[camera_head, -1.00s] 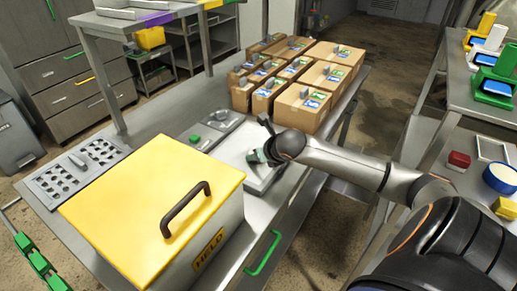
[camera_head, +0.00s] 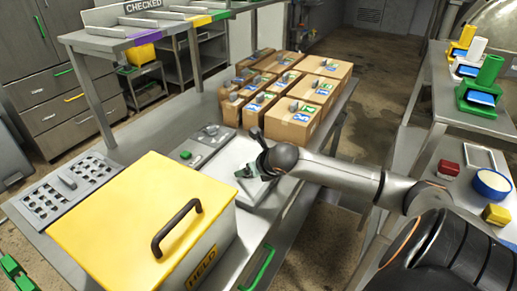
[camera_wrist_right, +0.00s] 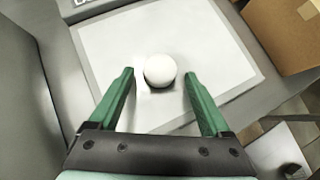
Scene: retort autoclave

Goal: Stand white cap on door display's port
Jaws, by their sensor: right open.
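A round white object, seemingly the white cap (camera_wrist_right: 159,71), sits on a pale flat tray (camera_wrist_right: 215,55) in the right wrist view. My right gripper (camera_wrist_right: 160,76) is open, its green fingers on either side of the cap with gaps. In the head view the right gripper (camera_head: 247,172) is low over the tray (camera_head: 222,163); the cap cannot be made out there. Green (camera_head: 489,75), white (camera_head: 473,50) and yellow (camera_head: 464,36) stands with blue screens are on the right-hand bench. I cannot tell which is the door display. My left gripper is not in view.
A yellow-lidded box (camera_head: 135,215) with a dark handle stands left of the tray. Cardboard boxes (camera_head: 295,122) stand behind it. A perforated plate (camera_head: 62,190) lies at the left. Red (camera_head: 448,168), blue-sided (camera_head: 491,184) and yellow (camera_head: 496,214) items lie on the lower right-hand shelf.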

